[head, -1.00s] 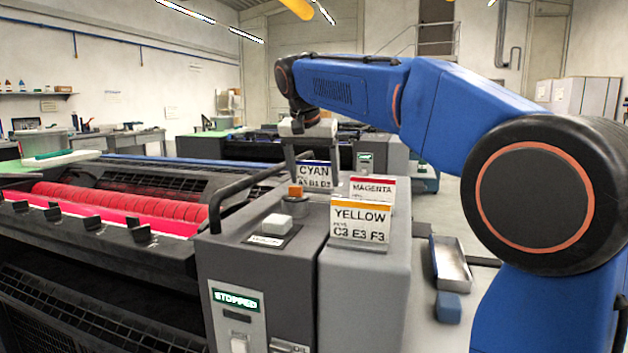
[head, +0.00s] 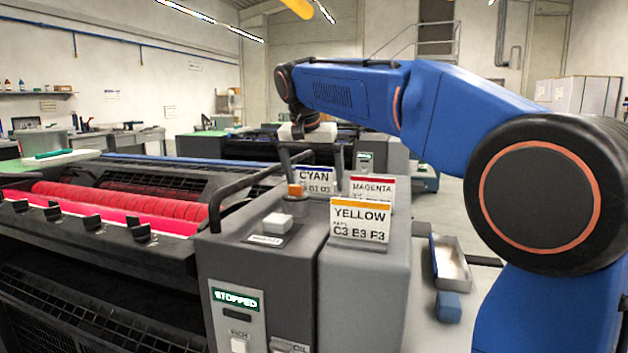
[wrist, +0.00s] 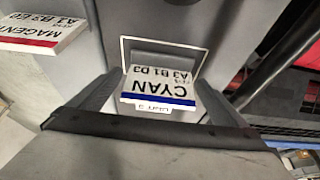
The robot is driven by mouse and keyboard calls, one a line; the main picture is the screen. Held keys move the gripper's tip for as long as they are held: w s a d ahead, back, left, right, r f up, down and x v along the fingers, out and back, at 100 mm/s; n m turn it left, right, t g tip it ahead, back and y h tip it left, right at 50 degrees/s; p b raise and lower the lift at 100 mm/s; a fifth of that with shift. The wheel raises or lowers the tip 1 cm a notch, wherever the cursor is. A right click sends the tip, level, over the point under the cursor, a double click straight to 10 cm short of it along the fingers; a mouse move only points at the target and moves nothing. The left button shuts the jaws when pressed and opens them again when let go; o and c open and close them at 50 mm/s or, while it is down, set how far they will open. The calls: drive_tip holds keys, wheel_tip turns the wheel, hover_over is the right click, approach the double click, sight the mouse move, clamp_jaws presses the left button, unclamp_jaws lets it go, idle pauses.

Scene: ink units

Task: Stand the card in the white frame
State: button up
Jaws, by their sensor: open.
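The cyan card (head: 316,176), white with a blue top band, stands on the grey console top behind the other cards. In the wrist view the card (wrist: 158,86) appears upright, its foot inside the white frame (wrist: 165,40), a thin outline on the grey surface. A small label shows at the frame's near side, partly behind the card. My gripper (head: 312,160) is above the card, its fingers open on either side of it. In the wrist view a gap shows between the card and both fingers. The frame is hidden in the head view.
The magenta card (head: 372,190) and yellow card (head: 360,221) stand close by on the console (head: 365,270). An orange button (head: 296,190) and a black rail (head: 235,185) are left of the cyan card. A metal tray (head: 450,263) lies to the right.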

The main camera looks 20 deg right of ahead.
drive_tip(key=v, duration=1.2)
drive_tip(key=shift+d, duration=0.1)
